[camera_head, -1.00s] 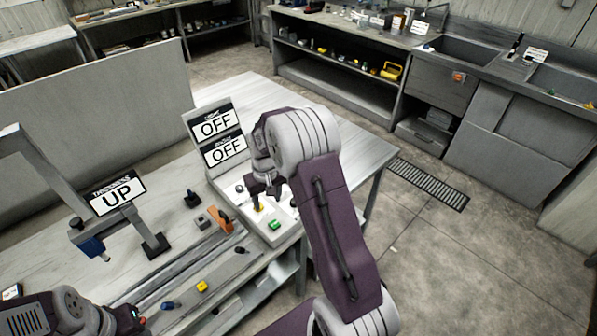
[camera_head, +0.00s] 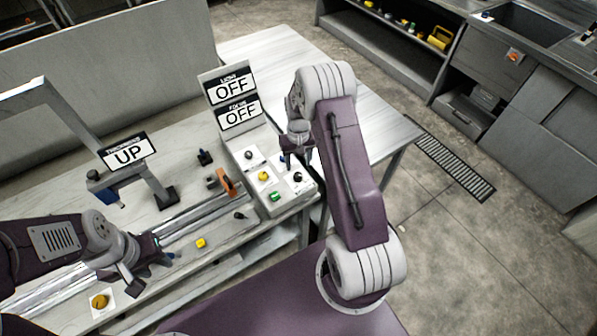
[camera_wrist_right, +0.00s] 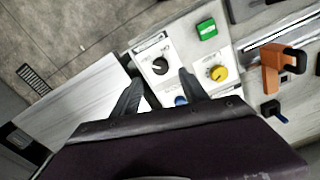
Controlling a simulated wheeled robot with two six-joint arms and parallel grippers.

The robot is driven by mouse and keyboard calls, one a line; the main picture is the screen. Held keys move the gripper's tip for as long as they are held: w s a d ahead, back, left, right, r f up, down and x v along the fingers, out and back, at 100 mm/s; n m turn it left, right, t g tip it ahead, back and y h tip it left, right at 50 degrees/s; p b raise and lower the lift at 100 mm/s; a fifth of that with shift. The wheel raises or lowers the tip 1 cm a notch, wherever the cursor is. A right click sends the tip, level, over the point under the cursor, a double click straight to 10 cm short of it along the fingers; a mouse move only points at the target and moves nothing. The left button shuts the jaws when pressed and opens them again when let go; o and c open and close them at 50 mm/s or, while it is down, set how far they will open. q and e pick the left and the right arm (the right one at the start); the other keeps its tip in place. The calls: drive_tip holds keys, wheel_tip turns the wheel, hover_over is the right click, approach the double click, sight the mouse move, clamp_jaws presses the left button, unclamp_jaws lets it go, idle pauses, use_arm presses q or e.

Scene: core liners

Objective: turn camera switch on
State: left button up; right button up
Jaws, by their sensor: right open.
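A control box (camera_head: 262,205) stands on the bench with knobs and a green button (camera_head: 276,197). A black rotary knob (camera_head: 298,177) on a white plate is at its right. In the right wrist view this black knob (camera_wrist_right: 160,66) lies just beyond my fingertips. A yellow knob (camera_head: 263,175) is beside it, and another black knob (camera_head: 249,155) is farther back. I cannot read which one is the camera switch. My right gripper (camera_wrist_right: 158,88) is open and empty above the box. My left gripper (camera_head: 150,271) has its fingers apart over the bench rail, at lower left.
Signs reading OFF (camera_head: 232,90) and OFF (camera_head: 239,114) stand behind the box. A sign reading UP (camera_head: 127,152) hangs on a frame. An orange-handled clamp (camera_head: 228,182) is left of the box. The tabletop behind is clear.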

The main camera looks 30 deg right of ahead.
sight(298, 175)
wheel_tip(298, 175, down, 7)
drive_tip(key=shift+a+r+p, duration=0.1)
drive_tip(key=shift+p, duration=0.7)
drive_tip(key=shift+f, duration=0.25)
clamp_jaws()
